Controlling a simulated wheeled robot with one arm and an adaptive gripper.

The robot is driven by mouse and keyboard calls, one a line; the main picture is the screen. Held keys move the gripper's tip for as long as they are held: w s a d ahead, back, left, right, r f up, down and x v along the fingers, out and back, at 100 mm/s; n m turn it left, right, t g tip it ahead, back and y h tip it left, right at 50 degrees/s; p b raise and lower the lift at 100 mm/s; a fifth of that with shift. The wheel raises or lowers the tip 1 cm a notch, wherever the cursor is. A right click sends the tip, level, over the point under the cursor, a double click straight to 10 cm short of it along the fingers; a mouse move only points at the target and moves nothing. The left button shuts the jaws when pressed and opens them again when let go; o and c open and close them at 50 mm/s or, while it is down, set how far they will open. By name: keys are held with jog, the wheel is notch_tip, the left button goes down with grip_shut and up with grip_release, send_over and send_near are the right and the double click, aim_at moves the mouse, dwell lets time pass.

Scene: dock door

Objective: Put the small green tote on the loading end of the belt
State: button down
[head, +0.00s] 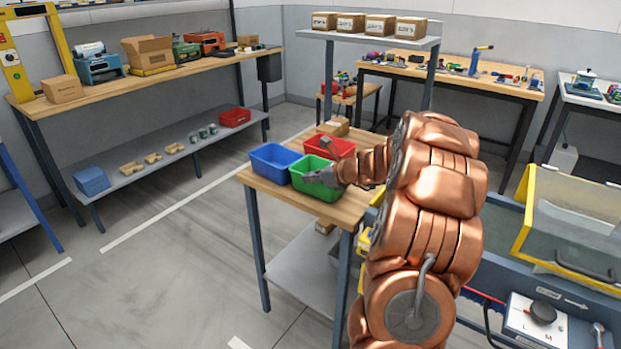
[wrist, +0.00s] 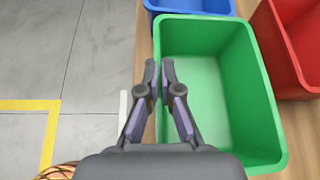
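The small green tote (head: 325,193) stands upright on a small wooden-topped table (head: 262,183), between a blue tote and a red tote. It looks empty and fills much of the wrist view (wrist: 215,90). My gripper (head: 318,177) is at the tote's rim. In the wrist view my gripper's two fingertips (wrist: 159,72) are close together across the tote's left wall, one on each side, and look shut on it. My arm hides part of the tote's right side in the head view. The belt is not clearly visible; a blue-grey machine frame (head: 500,235) stands at the right.
The blue tote (head: 273,160) and the red tote (head: 330,146) are close beside the green one. A yellow-framed clear cover (head: 575,218) and a control box (head: 535,320) are at the right. Open floor (head: 180,260) lies to the left.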

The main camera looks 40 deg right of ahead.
jog(key=c, duration=1.3)
grip_release()
jog(key=shift+v, duration=6)
jog(key=shift+a, duration=0.1)
